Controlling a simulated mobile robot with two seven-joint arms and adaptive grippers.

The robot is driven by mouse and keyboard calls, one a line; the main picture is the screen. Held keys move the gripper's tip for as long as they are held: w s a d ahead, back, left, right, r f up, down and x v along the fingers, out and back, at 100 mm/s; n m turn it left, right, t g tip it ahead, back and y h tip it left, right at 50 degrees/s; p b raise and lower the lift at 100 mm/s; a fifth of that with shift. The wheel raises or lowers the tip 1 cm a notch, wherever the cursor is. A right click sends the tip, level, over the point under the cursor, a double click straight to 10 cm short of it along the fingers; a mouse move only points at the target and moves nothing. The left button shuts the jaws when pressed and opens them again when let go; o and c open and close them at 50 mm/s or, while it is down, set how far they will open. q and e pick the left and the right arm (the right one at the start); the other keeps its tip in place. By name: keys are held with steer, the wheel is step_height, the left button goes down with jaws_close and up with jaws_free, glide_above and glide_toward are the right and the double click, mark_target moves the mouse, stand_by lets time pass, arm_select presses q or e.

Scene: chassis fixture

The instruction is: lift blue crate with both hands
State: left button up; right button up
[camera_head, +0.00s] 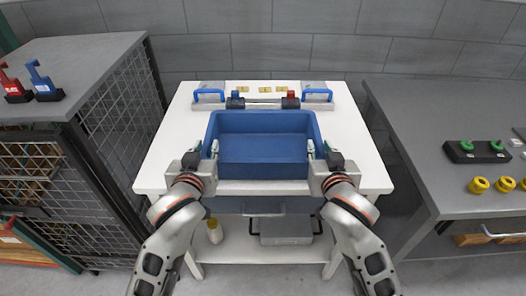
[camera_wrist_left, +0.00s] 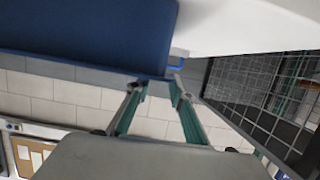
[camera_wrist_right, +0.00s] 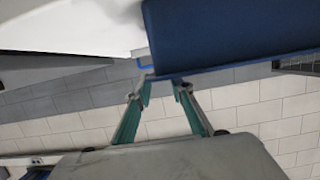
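The blue crate (camera_head: 263,152) sits level on the white table (camera_head: 165,158) and looks empty. My left gripper (camera_head: 204,152) is at the crate's left side, near its front corner. My right gripper (camera_head: 322,154) is at the right side, near the front corner. In the left wrist view, the left fingertips (camera_wrist_left: 157,84) are apart, close to the crate's edge (camera_wrist_left: 90,35). In the right wrist view, the right fingertips (camera_wrist_right: 159,91) are apart, close to the crate's edge (camera_wrist_right: 230,35). I cannot tell whether any finger touches the crate.
Behind the crate are blue handles (camera_head: 209,93) (camera_head: 317,93) and a bar fixture (camera_head: 263,101). A grey bench with a wire-mesh side (camera_head: 118,105) stands left. Another grey bench (camera_head: 440,110) with green and yellow parts stands right. A grey case (camera_head: 285,231) lies on the lower shelf.

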mark_target(212, 136)
arm_select(q)
steer(key=shift+w, duration=0.2)
arm_select(e)
steer(key=shift+w, duration=0.2)
